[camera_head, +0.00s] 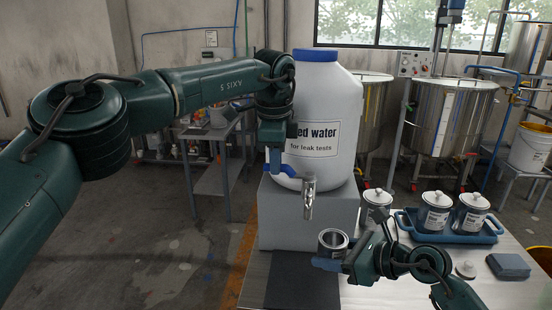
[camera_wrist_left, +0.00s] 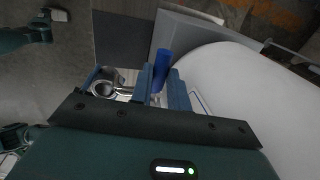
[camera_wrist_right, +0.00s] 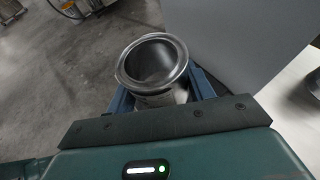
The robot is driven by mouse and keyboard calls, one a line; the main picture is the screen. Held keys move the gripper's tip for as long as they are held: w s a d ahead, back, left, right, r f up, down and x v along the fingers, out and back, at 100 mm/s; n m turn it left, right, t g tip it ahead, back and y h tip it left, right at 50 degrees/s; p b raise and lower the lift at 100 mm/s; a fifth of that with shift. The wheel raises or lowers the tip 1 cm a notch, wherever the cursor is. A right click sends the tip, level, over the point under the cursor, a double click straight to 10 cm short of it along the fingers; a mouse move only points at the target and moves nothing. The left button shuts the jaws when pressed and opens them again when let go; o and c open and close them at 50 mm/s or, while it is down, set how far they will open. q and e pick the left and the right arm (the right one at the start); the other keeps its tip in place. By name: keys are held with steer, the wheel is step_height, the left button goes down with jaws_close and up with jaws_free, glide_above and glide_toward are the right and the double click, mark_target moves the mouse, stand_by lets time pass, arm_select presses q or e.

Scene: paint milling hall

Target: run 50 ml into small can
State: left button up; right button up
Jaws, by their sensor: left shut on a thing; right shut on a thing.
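A white water container (camera_head: 325,105) with a blue cap stands on a grey block (camera_head: 305,220). Its metal tap (camera_head: 308,198) points down over the block's front. My left gripper (camera_head: 275,160) is shut on the blue tap handle (camera_wrist_left: 162,68), which shows between its fingers in the left wrist view. My right gripper (camera_head: 343,262) is shut on the small open can (camera_head: 333,242) and holds it upright, below and slightly right of the spout in the head view. The can's inside (camera_wrist_right: 155,62) looks dark and its level cannot be read. I see no clear stream.
A blue tray (camera_head: 450,237) bears lidded cans (camera_head: 436,212); another lidded can (camera_head: 377,203) is at its left. A loose lid (camera_head: 465,270) and a grey-blue block (camera_head: 508,266) lie on the table. A dark mat (camera_head: 293,293) lies in front of the grey block.

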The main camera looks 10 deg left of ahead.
arm_select(q)
jaws_close()
steer(key=shift+s+n, duration=0.15)
steer(key=shift+n, duration=0.15)
steer(key=s+d+n, duration=0.1)
steer(key=n, duration=0.2)
steer(key=s+d+n+y, duration=0.1)
steer(key=s+n, duration=0.3)
steer(key=n, duration=0.1)
steer(key=shift+d+f+n+g+y, duration=0.2)
steer(key=shift+d+n+g+y, duration=0.1)
steer(key=shift+d+g, duration=0.1)
steer(key=shift+r, duration=0.1)
stand_by(0.6)
steer(key=o, duration=0.8)
jaws_free()
steer(key=shift+w+r, duration=0.1)
